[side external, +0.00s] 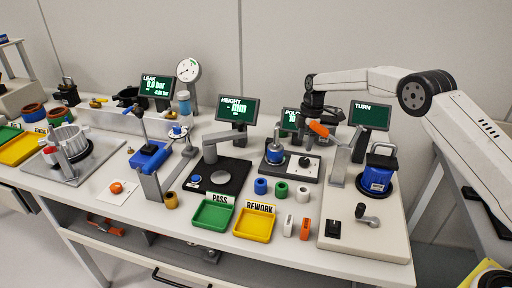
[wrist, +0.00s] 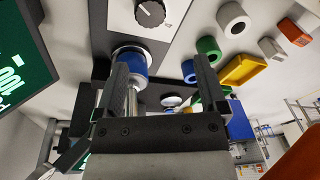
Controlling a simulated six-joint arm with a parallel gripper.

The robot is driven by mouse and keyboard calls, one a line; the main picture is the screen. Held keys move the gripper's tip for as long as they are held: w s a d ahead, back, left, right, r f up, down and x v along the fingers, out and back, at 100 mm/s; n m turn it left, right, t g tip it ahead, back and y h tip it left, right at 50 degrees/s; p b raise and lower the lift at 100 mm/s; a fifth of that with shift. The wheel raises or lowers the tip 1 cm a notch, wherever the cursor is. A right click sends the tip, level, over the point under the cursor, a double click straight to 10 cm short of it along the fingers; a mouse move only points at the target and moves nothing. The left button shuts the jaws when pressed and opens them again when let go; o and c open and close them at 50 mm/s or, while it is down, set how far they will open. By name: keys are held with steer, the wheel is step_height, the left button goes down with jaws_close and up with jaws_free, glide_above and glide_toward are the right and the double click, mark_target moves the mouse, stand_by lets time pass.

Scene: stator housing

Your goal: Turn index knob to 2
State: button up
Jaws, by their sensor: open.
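A black round knob (wrist: 150,12) with a white pointer mark sits on a pale plate at the top of the wrist view. It is probably the dark knob (side external: 304,161) on the POLE station in the side view. Any numbers around it are too small or cut off to read. My gripper (wrist: 162,68) is open, with its two dark fingers apart and nothing held between them. In the side view my gripper (side external: 313,112) is above and behind the knob, clear of it.
A blue cylindrical part (side external: 275,153) stands on the POLE station left of the knob. Screens stand behind; the TURN station (side external: 350,240) is at right. Blue, green and white rings (side external: 281,188) lie in front.

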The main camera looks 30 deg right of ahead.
mark_target(305, 160)
steer(key=shift+s+d+r+m+t+y, duration=0.15)
steer(key=shift+s+d+r+t+y, duration=0.05)
steer(key=shift+d+r+t+y, duration=0.4)
steer(key=shift+s+d+r+m+t+y, duration=0.2)
steer(key=shift+d+r+t+y, duration=0.25)
steer(key=shift+d+y, duration=0.2)
steer(key=shift+f, duration=0.1)
steer(key=f, duration=0.8)
steer(key=shift+w+a+f, duration=0.15)
steer(key=shift+a+f, duration=0.2)
steer(key=shift+a, duration=0.05)
steer(key=shift+w+a+f, duration=0.1)
steer(key=shift+a+f, duration=0.1)
steer(key=shift+f, duration=0.3)
steer(key=shift+c, duration=0.2)
jaws_close()
steer(key=shift+m+t+h, duration=0.35)
steer(key=shift+m+t, duration=0.2)
steer(key=shift+m, duration=1)
